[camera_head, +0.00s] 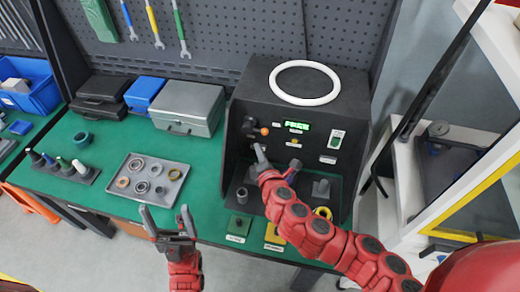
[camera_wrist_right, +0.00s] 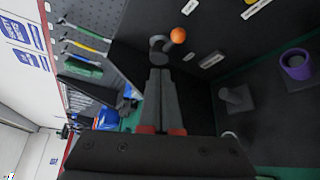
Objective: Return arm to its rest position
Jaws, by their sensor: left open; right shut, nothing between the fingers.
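My right arm (camera_head: 310,236) reaches in from the lower right to the front of the black test machine (camera_head: 341,105). Its gripper (camera_head: 260,151) is shut and empty, just below the lever with an orange knob (camera_head: 264,131). In the right wrist view the shut fingers (camera_wrist_right: 159,72) point toward the lever base, and the orange knob (camera_wrist_right: 178,35) stands clear of the fingers. Whether the fingertips touch the lever base I cannot tell.
Inside stand grey posts and a purple ring (camera_wrist_right: 296,66). A tray (camera_head: 121,189) of rings, a grey case (camera_head: 188,106) and small bottles (camera_head: 80,168) occupy the green bench (camera_head: 62,130).

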